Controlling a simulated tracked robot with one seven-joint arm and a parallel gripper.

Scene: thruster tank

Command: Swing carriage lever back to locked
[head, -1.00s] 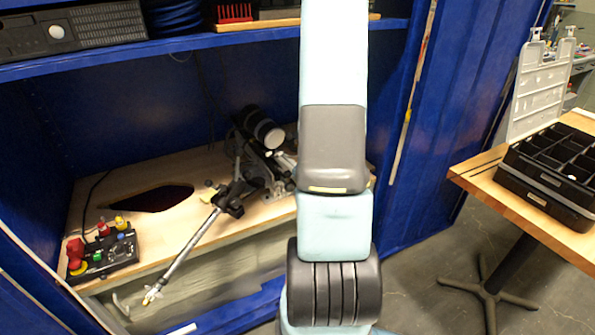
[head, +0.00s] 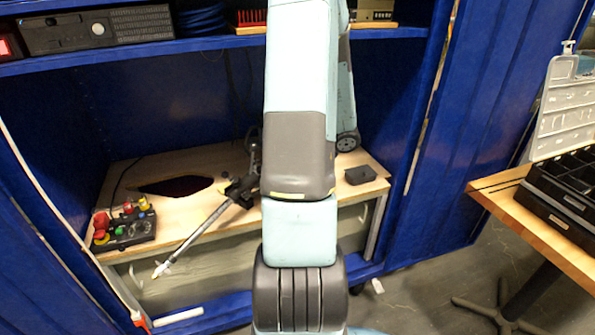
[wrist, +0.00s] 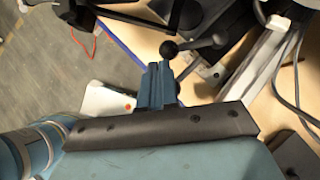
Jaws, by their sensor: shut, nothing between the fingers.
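In the wrist view, a black lever with a round ball knob (wrist: 170,49) extends from a dark hub on the carriage (wrist: 213,72). My gripper (wrist: 157,70) has its two blue fingers together, with nothing between them. The fingertips appear just below the ball knob in the picture; I cannot tell whether they touch it. In the head view, the metal shaft (head: 200,228) slants down over the bench front from a black clamp. My arm hides most of the carriage and my gripper there.
The wooden bench (head: 125,180) has a dark cutout and a control box (head: 125,228) with coloured buttons at left. A small black box (head: 360,175) lies at right. A shelf (head: 200,50) runs above. A side table (head: 500,205) with a black organizer stands at right.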

